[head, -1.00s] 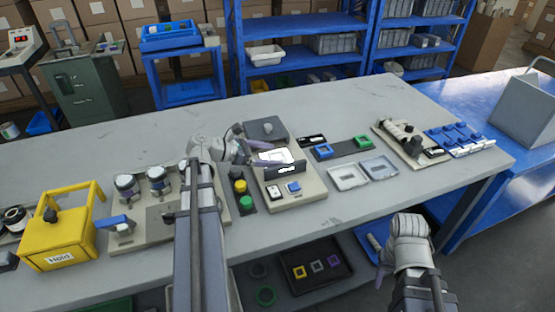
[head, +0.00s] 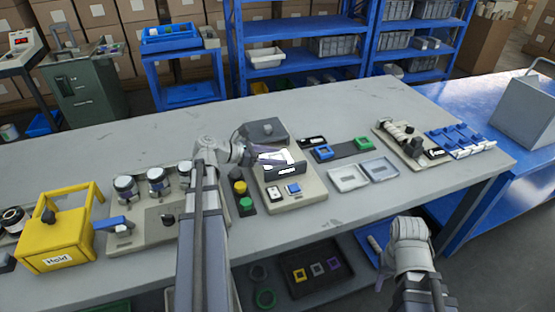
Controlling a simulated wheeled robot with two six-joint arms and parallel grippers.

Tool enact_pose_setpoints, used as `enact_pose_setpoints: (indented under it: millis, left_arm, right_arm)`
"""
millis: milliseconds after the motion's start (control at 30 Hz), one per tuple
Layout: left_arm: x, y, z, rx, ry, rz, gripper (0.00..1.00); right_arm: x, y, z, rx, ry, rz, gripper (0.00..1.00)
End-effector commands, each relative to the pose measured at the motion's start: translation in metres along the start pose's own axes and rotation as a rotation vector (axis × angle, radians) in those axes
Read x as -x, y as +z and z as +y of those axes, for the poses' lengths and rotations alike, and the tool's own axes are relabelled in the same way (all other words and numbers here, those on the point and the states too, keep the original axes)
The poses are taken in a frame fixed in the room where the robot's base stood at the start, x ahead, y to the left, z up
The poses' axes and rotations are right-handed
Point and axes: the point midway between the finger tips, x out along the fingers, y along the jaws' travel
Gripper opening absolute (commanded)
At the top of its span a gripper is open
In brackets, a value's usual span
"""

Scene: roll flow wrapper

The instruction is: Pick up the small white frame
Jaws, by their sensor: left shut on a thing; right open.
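A white piece (head: 274,157), which looks like the small white frame, sits at the beige machine (head: 314,192), behind its dark upright panel (head: 285,170). My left gripper (head: 266,156) reaches it from the left and is shut on it. The fingers and the panel hide part of the piece, so I cannot tell whether it is clear of the machine. My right gripper (head: 377,262) is open and empty in front of the table's front edge, low at the right.
A blue frame (head: 323,152) and a green frame (head: 362,143) lie on a dark strip, with two pale trays (head: 348,178) in front. A yellow box (head: 60,240) stands at the left. A dark tray (head: 340,283) with small frames is below. The table's back is clear.

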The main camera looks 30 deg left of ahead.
Motion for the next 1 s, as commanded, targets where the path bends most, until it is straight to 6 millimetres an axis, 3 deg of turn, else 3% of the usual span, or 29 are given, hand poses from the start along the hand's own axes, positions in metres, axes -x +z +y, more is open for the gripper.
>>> enact_pose_setpoints:
  millis: [167,567,767,1000]
  left_arm:
    - [0.000,0.000,0.000,0.000,0.000,0.000,0.11]
    - [0.003,0.007,0.000,0.000,0.000,0.000,0.11]
    - [0.011,0.026,0.000,0.000,0.000,0.000,0.11]
    - [0.025,0.060,0.000,0.000,0.000,0.000,0.11]
  right_arm:
    - [0.000,0.000,0.000,0.000,0.000,0.000,0.50]
    - [0.007,0.000,0.001,0.000,0.000,0.000,0.50]
    - [0.028,0.002,0.003,0.000,0.000,0.000,0.50]
    - [0.064,0.004,0.006,0.000,0.000,0.000,0.50]
